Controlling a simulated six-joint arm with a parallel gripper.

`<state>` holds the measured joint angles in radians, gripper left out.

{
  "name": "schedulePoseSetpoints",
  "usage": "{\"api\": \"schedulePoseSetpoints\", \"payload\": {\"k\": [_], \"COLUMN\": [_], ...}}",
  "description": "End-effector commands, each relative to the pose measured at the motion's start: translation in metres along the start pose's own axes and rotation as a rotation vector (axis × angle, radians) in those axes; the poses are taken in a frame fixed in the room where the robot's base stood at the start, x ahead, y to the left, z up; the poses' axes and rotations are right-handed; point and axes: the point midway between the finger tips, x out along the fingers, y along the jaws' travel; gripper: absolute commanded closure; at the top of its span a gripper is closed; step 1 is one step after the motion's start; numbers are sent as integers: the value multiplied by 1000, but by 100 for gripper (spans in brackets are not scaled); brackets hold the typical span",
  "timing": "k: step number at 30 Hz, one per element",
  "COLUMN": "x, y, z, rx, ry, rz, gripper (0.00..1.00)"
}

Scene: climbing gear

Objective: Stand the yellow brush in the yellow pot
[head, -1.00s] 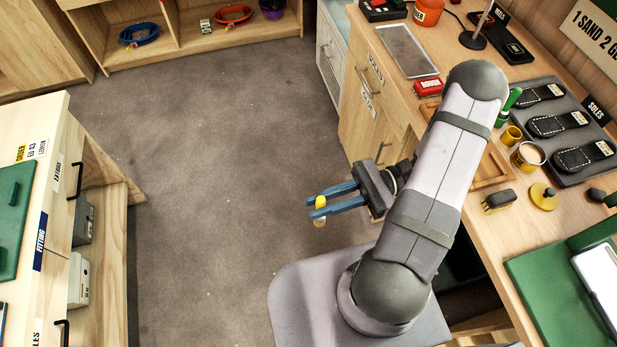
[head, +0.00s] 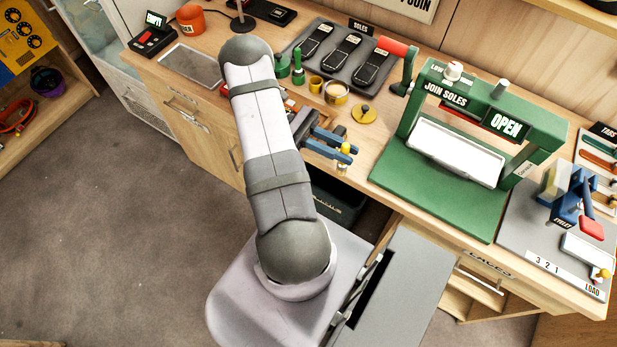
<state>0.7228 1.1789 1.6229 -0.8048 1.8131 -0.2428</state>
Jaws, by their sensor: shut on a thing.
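My gripper (head: 350,147) has blue fingers and is shut on the yellow brush (head: 346,149). Only short yellow and pale parts of the brush show at the fingertips, near the bench's front edge. A small yellow pot (head: 316,84) stands on the bench, up and left of my gripper. Close beside it is a wider yellow tin (head: 336,93) with pale contents. The brush is apart from both. The inside of the small pot is too small to make out.
A yellow lid (head: 363,114) and a dark bristle block (head: 339,132) lie near my gripper. A green brush (head: 298,62) stands behind the small pot. A tray of black soles (head: 325,68) is behind. The green press (head: 435,190) stands to the right.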

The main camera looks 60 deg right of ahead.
Motion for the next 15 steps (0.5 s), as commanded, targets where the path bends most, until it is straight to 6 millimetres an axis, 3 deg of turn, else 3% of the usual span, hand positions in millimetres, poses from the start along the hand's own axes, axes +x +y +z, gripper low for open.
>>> {"api": "schedulePoseSetpoints", "payload": {"k": [8,15], "x": [-13,-58], "y": [101,175], "z": [28,54], "rx": [1,2], "ry": [1,1], "rz": [419,791], "gripper": [100,100]}}
